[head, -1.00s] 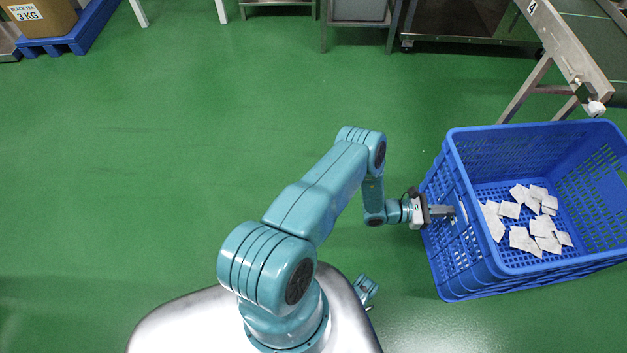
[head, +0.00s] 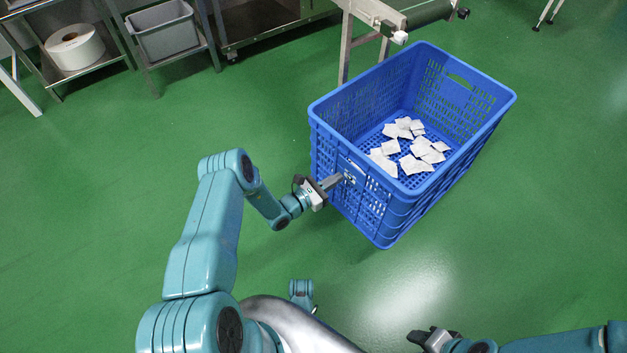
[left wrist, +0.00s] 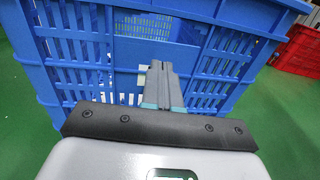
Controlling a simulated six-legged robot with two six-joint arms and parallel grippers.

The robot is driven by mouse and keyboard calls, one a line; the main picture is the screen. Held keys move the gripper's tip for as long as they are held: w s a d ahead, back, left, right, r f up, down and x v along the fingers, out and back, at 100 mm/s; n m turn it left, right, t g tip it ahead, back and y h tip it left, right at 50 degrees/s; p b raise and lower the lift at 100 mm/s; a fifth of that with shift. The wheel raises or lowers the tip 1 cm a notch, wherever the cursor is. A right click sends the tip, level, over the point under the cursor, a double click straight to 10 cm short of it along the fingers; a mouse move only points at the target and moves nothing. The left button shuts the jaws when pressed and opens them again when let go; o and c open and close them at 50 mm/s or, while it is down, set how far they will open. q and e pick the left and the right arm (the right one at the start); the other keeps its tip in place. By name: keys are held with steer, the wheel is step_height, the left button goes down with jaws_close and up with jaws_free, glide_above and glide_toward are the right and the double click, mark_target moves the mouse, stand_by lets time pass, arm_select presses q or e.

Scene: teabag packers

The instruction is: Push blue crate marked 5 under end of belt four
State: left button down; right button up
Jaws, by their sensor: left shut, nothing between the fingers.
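The blue crate (head: 335,110) stands on the floor with several white teabags (head: 405,150) in it. I cannot read a 5 on it. My left gripper (head: 347,178) is shut and empty, its fingertips at the crate's near left end wall, by the handle opening. In the left wrist view the shut fingers (left wrist: 158,75) point at the slatted blue wall (left wrist: 85,45); I cannot tell whether they touch it. The end of a conveyor belt (head: 430,13) is just beyond the crate's far rim; its number does not show now. My right gripper (head: 433,338) is low at the bottom edge, apart from the crate; its opening is unclear.
A metal belt leg (head: 346,48) stands close to the crate's far left side. Steel racks hold a grey bin (head: 165,35) and a white roll (head: 75,47) at the back left. A red crate (left wrist: 300,50) shows in the left wrist view. Green floor is clear left and right.

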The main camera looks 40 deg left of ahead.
arm_select(q)
steer(key=p+v, duration=0.3)
steer(key=v, duration=0.8)
arm_select(e)
steer(key=shift+s+r, duration=0.4)
steer(key=shift+r, duration=0.3)
steer(key=shift+s+r, duration=0.4)
steer(key=shift+r, duration=0.25)
